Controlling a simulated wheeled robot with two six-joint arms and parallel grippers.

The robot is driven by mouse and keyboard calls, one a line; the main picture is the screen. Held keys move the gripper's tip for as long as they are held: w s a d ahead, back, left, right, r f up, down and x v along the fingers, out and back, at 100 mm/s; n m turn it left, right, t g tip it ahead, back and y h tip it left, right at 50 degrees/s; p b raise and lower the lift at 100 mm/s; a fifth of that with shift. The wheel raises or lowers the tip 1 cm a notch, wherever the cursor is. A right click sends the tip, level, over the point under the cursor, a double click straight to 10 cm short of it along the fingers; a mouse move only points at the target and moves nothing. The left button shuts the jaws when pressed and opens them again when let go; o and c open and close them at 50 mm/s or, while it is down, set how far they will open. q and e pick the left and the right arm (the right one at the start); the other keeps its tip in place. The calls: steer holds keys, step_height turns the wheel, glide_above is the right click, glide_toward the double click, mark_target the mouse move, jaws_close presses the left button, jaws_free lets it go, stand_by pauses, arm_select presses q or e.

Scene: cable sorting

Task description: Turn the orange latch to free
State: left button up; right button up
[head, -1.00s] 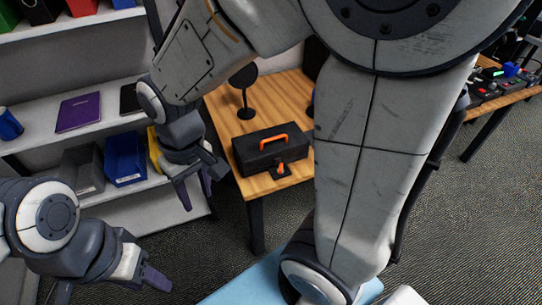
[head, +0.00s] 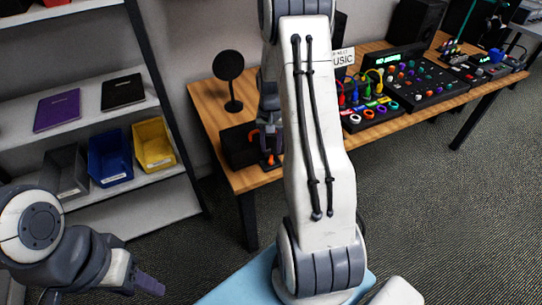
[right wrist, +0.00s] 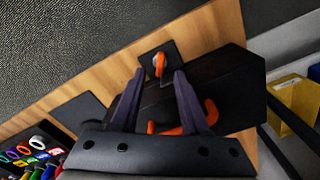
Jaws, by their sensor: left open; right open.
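The orange latch (right wrist: 159,64) sits on a small black plate at the side of a black box (right wrist: 235,85) with an orange handle (right wrist: 211,112). In the head view, the latch (head: 270,160) shows at the box's front, near the table edge. My right gripper (right wrist: 160,72) is open and empty, its fingertips on either side of the latch in the picture; I cannot tell whether they touch it. In the head view my right arm hides much of the box and that gripper. My left gripper (head: 148,284) is open and empty, low at the left, away from the table.
The box stands on a wooden table (head: 208,97) beside a round black stand (head: 229,75). A music console (head: 410,88) with coloured cables lies to the right. A shelf with yellow (head: 153,145) and blue (head: 110,158) bins stands left.

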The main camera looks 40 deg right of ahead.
mark_target(270, 155)
steer(key=shift+f, duration=2.4)
jaws_close()
steer(key=shift+m, duration=0.3)
steer(key=m+p, duration=0.1)
steer(key=m, duration=0.3)
steer(key=shift+w+r+m+p, duration=0.1)
steer(key=shift+w+m+p, duration=0.05)
steer(key=shift+m+p, duration=0.15)
steer(key=m+p, duration=0.1)
steer(key=m, duration=0.5)
steer(key=shift+w, duration=0.15)
steer(key=shift+m, duration=0.3)
